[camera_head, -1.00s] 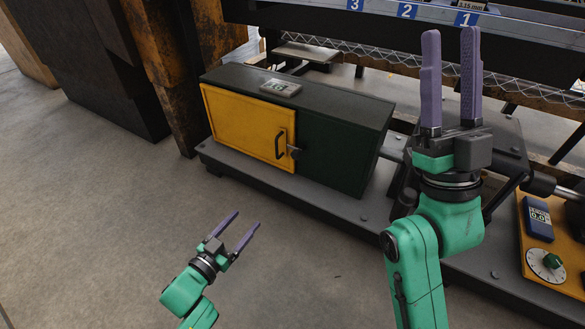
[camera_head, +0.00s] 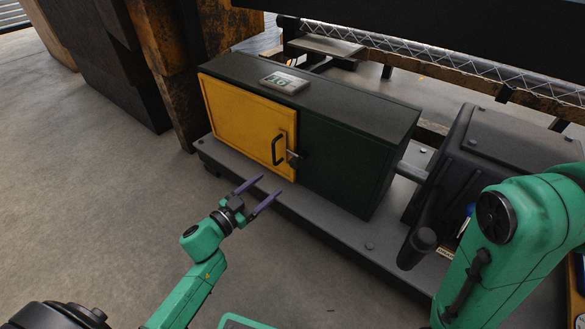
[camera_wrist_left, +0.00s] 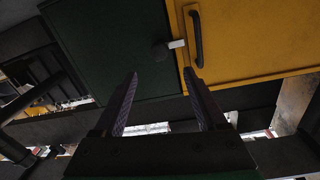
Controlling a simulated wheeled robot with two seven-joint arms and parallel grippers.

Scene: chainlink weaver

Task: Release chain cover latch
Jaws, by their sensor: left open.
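The yellow chain cover door (camera_head: 245,122) is shut on the front of a dark green box (camera_head: 345,165). Its black handle (camera_head: 278,149) and a small latch (camera_head: 293,158) sit at the door's right edge. In the left wrist view the latch (camera_wrist_left: 176,44) is a light tab beside a dark round knob, with the handle (camera_wrist_left: 197,38) next to it. My left gripper (camera_head: 263,187) is open and empty, in front of and below the latch, apart from it. Its fingers (camera_wrist_left: 162,95) also show in the wrist view, pointing toward the box. My right arm is at the right; its gripper is out of view.
The box stands on a grey machine base (camera_head: 325,222). A small display (camera_head: 284,83) lies on its top. A black housing (camera_head: 485,160) with a lever stands to the right. Rusty pillars (camera_head: 172,60) rise at the left. Floor at the left is clear.

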